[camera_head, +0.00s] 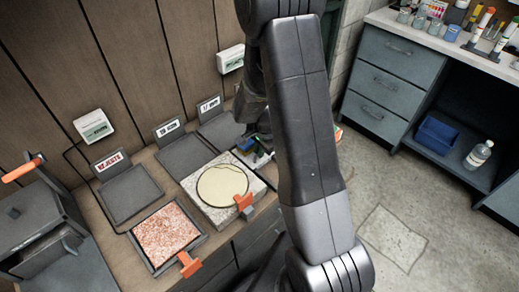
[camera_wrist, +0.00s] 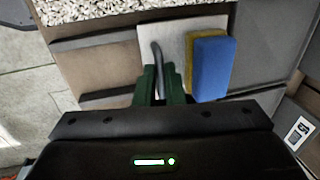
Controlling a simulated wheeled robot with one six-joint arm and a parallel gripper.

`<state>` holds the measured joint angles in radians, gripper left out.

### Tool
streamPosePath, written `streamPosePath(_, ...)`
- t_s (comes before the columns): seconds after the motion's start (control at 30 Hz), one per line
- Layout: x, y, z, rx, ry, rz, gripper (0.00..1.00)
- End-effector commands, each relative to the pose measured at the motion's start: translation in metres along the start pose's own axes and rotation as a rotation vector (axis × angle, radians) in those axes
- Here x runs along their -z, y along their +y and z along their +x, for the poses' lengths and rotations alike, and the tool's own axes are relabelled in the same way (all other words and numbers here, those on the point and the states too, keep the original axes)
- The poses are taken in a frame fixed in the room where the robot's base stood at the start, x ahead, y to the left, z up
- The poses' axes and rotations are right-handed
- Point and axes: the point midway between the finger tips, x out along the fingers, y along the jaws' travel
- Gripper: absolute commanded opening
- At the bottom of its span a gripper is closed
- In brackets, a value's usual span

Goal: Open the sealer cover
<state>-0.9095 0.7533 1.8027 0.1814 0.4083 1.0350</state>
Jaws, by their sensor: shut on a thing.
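A dark grey box-shaped machine (camera_head: 35,215) with an orange handle (camera_head: 22,168) stands at the far left of the bench in the head view. It looks like the sealer, but I see no label; its cover looks down. My gripper is far from it, over the right end of the bench, partly hidden by my arm in the head view. In the wrist view my gripper (camera_wrist: 163,85) has its green fingers close together on a thin, dark, curved piece (camera_wrist: 158,62). That piece stands above a pale plate (camera_wrist: 200,28), beside a blue and yellow sponge (camera_wrist: 208,66).
A speckled block with a round cream disc (camera_head: 222,185) and a tray of reddish grains (camera_head: 166,232) lie on the bench. Flat dark trays, one labelled rejects (camera_head: 130,191), line the wall. A drawer cabinet (camera_head: 390,75) stands right; the floor between is clear.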

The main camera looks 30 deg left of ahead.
Motion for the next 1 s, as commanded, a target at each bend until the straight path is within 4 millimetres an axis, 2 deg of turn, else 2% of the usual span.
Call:
streamPosePath(0.17,0.001,0.029,-0.003,0.000,0.001,0.003,0.00)
streamPosePath(0.3,0.001,0.064,-0.010,0.000,0.001,0.004,0.00)
streamPosePath(0.47,0.001,0.091,-0.017,0.001,0.001,0.003,0.00)
streamPosePath(0.6,0.001,0.100,-0.020,0.001,0.001,0.001,0.00)
streamPosePath(0.87,0.001,0.100,-0.021,0.001,0.001,0.000,0.00)
streamPosePath(0.9,0.001,0.100,-0.021,0.001,0.001,0.000,0.13)
streamPosePath(1.0,0.001,0.100,-0.021,0.001,0.001,0.000,0.31)
